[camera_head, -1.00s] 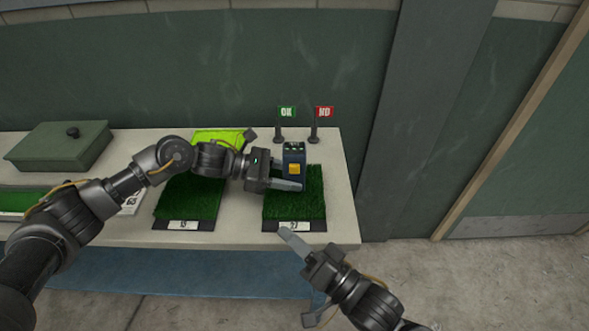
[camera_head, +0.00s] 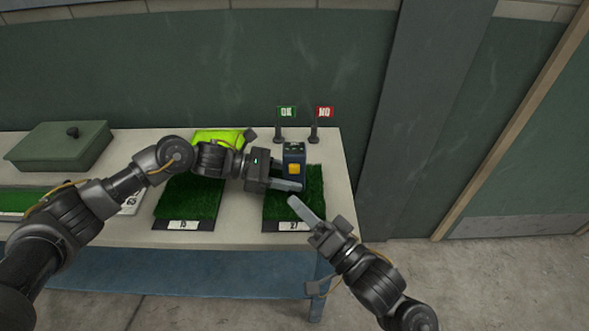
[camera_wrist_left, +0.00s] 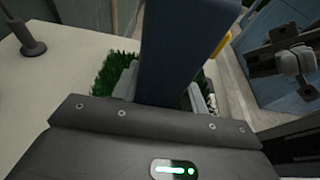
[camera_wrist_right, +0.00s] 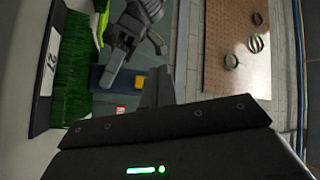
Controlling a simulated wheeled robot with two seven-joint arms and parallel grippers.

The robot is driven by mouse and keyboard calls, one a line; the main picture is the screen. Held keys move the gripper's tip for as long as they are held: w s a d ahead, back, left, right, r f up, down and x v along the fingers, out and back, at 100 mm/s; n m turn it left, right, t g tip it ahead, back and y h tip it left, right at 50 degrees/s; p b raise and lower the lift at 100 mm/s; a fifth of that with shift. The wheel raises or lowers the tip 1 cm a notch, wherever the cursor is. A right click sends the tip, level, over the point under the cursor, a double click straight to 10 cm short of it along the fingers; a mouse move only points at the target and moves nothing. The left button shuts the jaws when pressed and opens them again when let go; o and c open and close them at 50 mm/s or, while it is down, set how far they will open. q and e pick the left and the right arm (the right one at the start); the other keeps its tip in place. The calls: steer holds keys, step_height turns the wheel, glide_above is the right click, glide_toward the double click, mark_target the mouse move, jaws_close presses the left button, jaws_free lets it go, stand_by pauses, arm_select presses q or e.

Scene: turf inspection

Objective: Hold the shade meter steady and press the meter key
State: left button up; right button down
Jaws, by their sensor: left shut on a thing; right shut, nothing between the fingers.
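The shade meter (camera_head: 294,155) is a dark blue upright device with a yellow meter key (camera_head: 294,169) on its front. It stands on the right turf sample (camera_head: 312,190). My left gripper (camera_head: 288,174) is shut on the meter from the left; in the left wrist view the meter's blue body (camera_wrist_left: 180,55) rises between the fingers. My right gripper (camera_head: 297,205) is shut and empty, its fingertips over the front part of the right turf, in front of and below the key, apart from it. In the right wrist view the meter (camera_wrist_right: 108,78) is partly hidden behind my left gripper.
A green OK flag (camera_head: 286,112) and a red NO flag (camera_head: 324,112) stand behind the meter. Another turf sample (camera_head: 190,195), a yellow-green item (camera_head: 217,137) and a green lidded box (camera_head: 60,145) are to the left. The bench (camera_head: 345,220) ends just right of the turf.

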mark_target(289, 169)
steer(key=shift+w, duration=2.8)
steer(key=shift+w, duration=0.1)
steer(key=shift+w, duration=0.35)
steer(key=shift+w, duration=0.55)
stand_by(0.5)
steer(key=shift+s, duration=1)
steer(key=shift+s, duration=0.1)
steer(key=s, duration=0.4)
steer(key=shift+s, duration=0.4)
